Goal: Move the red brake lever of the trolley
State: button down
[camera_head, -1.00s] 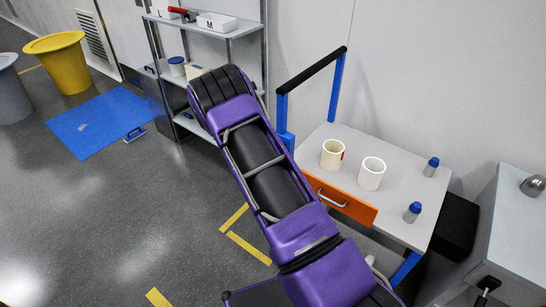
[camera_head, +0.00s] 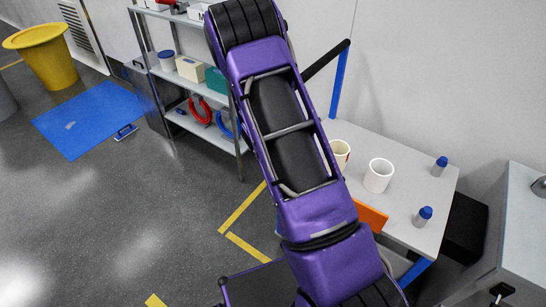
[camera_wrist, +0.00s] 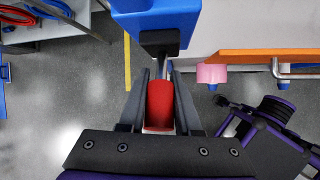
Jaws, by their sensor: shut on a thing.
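The red brake lever (camera_wrist: 159,106) lies between the two dark fingers of my gripper (camera_wrist: 158,85) in the wrist view, and they are shut on it. Its far end meets a black block under a blue part (camera_wrist: 157,20) of the trolley. My purple arm covers part of the trolley there, and hides the lever and my gripper.
A loaded shelf rack (camera_head: 188,83) stands behind my arm. A grey cabinet (camera_head: 520,225) is at right. The floor at left is mostly clear.

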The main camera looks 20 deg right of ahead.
jog(key=c, duration=0.6)
grip_release()
jog(key=shift+s+a+r, duration=0.15)
jog(key=shift+r, duration=0.35)
jog(key=p+v, duration=0.2)
jog(key=v, duration=1.4)
jog(key=shift+r, duration=0.15)
jog(key=shift+s+a, duration=0.1)
